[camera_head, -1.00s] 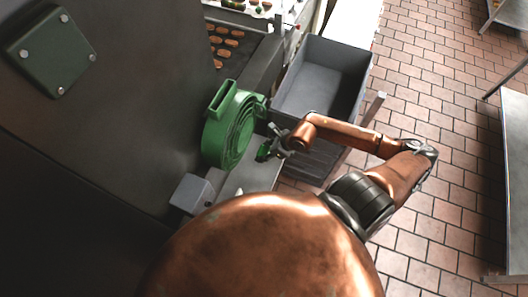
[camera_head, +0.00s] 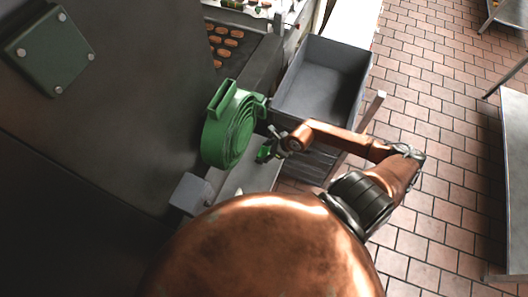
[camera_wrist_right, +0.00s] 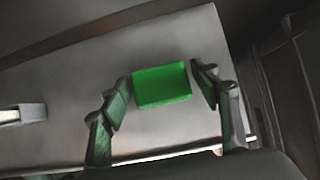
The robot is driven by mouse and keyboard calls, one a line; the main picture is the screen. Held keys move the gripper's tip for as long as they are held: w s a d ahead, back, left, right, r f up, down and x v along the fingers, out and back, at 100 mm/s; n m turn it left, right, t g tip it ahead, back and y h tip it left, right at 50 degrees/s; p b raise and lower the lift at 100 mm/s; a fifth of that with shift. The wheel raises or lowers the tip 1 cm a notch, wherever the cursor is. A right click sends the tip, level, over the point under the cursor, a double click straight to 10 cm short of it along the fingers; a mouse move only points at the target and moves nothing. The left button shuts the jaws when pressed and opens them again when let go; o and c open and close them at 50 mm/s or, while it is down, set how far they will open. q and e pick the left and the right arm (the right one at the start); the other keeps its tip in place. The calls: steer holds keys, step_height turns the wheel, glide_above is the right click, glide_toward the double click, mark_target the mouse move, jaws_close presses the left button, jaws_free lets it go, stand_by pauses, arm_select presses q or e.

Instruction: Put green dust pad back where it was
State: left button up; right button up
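A bright green block (camera_wrist_right: 162,84), which looks like the green dust pad, lies between the fingertips of my right gripper (camera_wrist_right: 162,76) in the right wrist view. The tips come close to its left and right sides. I cannot tell whether they press on it or stand just short of it. In the head view, my right gripper (camera_head: 278,145) is right of the round green blower housing (camera_head: 232,126), above the grey metal surface. A small green part (camera_head: 264,153) shows at its tip, too small to tell pad from finger. My left gripper is out of view.
A grey open bin (camera_head: 322,85) stands behind my right arm. A small grey box (camera_head: 190,193) is at the near left of the housing. A large dark machine wall (camera_head: 120,120) fills the left. Tiled floor (camera_head: 430,110) lies open to the right.

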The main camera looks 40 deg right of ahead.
steer(key=shift+o, duration=0.7)
steer(key=v, duration=1.2)
steer(key=shift+p, duration=0.3)
stand_by(0.4)
